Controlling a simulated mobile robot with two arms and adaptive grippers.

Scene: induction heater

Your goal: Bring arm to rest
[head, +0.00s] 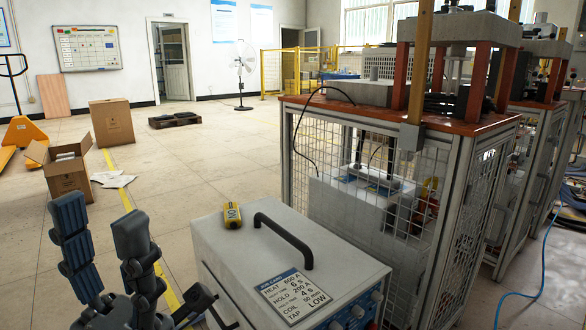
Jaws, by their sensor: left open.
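My left gripper (100,234) is at the lower left in the head view. Its two dark padded fingers point up and stand apart, with nothing between them. It is to the left of the white induction heater box (285,262) and apart from it. The box has a black handle (284,237) on top, a label plate (293,297) and knobs on its front panel. A small yellow device (232,215) lies on the box's far left top edge. My right gripper does not show.
A caged workbench (400,118) with an orange top stands right of the box. An open cardboard box (66,168) and a closed one (112,122) stand on the floor behind my gripper. A blue cable (541,265) lies on the floor at right.

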